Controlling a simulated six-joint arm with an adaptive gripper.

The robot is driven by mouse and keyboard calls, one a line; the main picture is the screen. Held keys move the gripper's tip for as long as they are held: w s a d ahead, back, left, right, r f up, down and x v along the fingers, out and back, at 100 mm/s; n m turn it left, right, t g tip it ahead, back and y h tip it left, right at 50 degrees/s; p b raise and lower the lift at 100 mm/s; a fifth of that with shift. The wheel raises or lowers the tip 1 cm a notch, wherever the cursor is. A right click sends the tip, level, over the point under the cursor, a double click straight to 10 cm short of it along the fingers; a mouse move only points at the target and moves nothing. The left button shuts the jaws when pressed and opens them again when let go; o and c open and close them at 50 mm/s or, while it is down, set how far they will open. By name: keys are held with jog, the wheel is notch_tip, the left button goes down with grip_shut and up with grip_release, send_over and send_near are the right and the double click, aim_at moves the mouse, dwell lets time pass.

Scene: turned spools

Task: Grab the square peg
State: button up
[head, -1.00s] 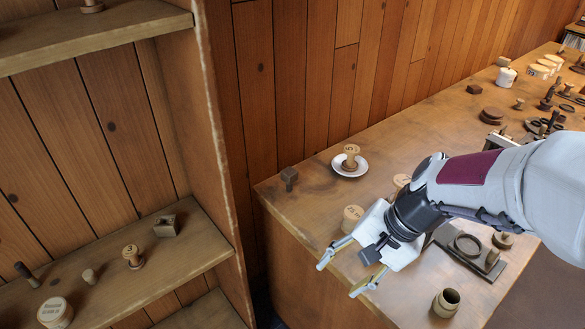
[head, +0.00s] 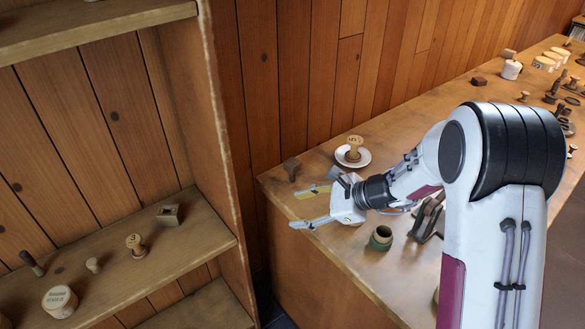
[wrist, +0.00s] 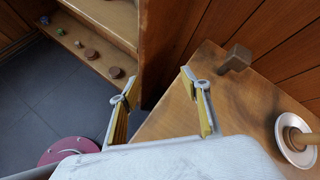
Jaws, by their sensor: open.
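The square peg (head: 291,168), dark brown with a block-like head on a narrower stem, stands at the near left corner of the bench by the wall. In the wrist view the peg (wrist: 236,58) shows right of my right-hand finger, apart from it. My gripper (head: 303,209) is open and empty over the bench's left edge, on the near side of the peg. In the wrist view my gripper (wrist: 159,80) has its fingers spread wide, with the bench edge and the floor beyond them.
A spool (head: 354,146) stands on a white saucer (head: 341,160) right of the peg. A green-brown pot (head: 381,238) stands nearer on the bench. A shelf unit at left holds a hollow square block (head: 168,214) and several turned pieces. The wooden wall is close behind the peg.

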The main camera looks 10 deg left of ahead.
aim_at(296, 164)
jog(key=w+m, duration=0.1)
jog(key=w, duration=0.1)
jog(key=w+m+t, duration=0.1)
jog(key=w, duration=0.1)
jog(key=w+m+t, duration=0.1)
jog(key=w+m, duration=0.1)
jog(key=shift+w+a+f+y, duration=0.15)
jog(key=shift+w+f+y, duration=0.15)
jog(key=shift+w, duration=0.1)
jog(key=w+d+r+m+t, duration=0.1)
jog(key=w+r+m+t, duration=0.2)
jog(key=w+r+m, duration=0.1)
jog(key=shift+w+d+m+t, duration=0.25)
jog(key=shift+w+m, duration=0.35)
jog(key=shift+w, duration=0.65)
jog(key=shift+a, duration=0.1)
jog(key=shift+x, duration=1.3)
jog(key=shift+a, duration=0.1)
jog(key=shift+w+a+f, duration=0.3)
jog(key=shift+a+f, duration=0.15)
jog(key=shift+a, duration=0.15)
jog(key=shift+w+a+f, duration=0.35)
jog(key=shift+a+f, duration=0.05)
jog(key=shift+a, duration=0.2)
jog(key=shift+x, duration=0.95)
